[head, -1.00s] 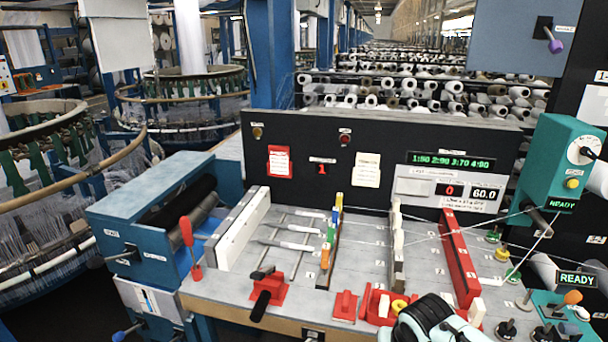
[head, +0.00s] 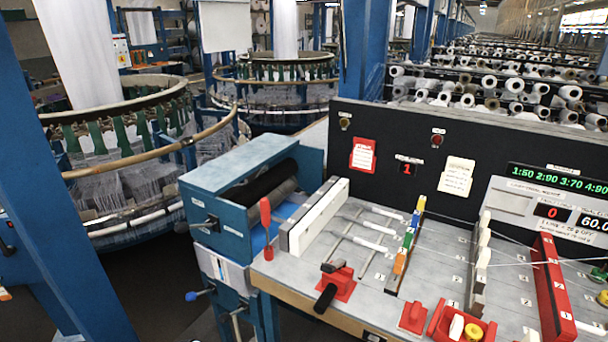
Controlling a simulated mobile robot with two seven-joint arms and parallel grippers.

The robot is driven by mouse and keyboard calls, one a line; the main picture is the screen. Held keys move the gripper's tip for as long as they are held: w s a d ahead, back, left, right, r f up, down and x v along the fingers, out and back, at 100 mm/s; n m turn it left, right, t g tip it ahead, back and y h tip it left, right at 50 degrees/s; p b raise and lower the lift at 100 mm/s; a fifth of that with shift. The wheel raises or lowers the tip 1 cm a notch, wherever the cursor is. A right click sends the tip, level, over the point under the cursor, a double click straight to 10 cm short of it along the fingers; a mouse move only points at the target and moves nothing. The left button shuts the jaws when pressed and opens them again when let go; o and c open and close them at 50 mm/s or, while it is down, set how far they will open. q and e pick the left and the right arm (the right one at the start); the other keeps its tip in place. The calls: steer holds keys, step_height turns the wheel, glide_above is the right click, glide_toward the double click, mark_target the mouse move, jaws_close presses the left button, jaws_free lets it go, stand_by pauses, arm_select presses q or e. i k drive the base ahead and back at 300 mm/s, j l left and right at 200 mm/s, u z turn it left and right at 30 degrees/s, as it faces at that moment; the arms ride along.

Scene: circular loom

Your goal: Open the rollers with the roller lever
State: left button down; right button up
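A blue roller box (head: 220,192) stands at the left end of the workbench. A dark roller (head: 271,179) and a paler roller beside it lie in its open side; I cannot tell whether they touch. A lever with a red handle (head: 265,213) stands nearly upright at the bench's left edge, by the box. A black-handled lever on a red base (head: 336,284) sits further right. A blue-knobbed lever (head: 194,296) sticks out low on the left. The labels are too small to read, so I cannot tell which is the roller lever. Neither gripper is in view.
A blue post (head: 62,190) rises at the left, in front of the circular looms (head: 110,150). A white block (head: 315,218), coloured tabs (head: 408,240) and a red bar (head: 553,290) stand on the bench. A dark panel (head: 400,150) closes its back.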

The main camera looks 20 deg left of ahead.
mark_target(181, 227)
steer(key=u, duration=1.5)
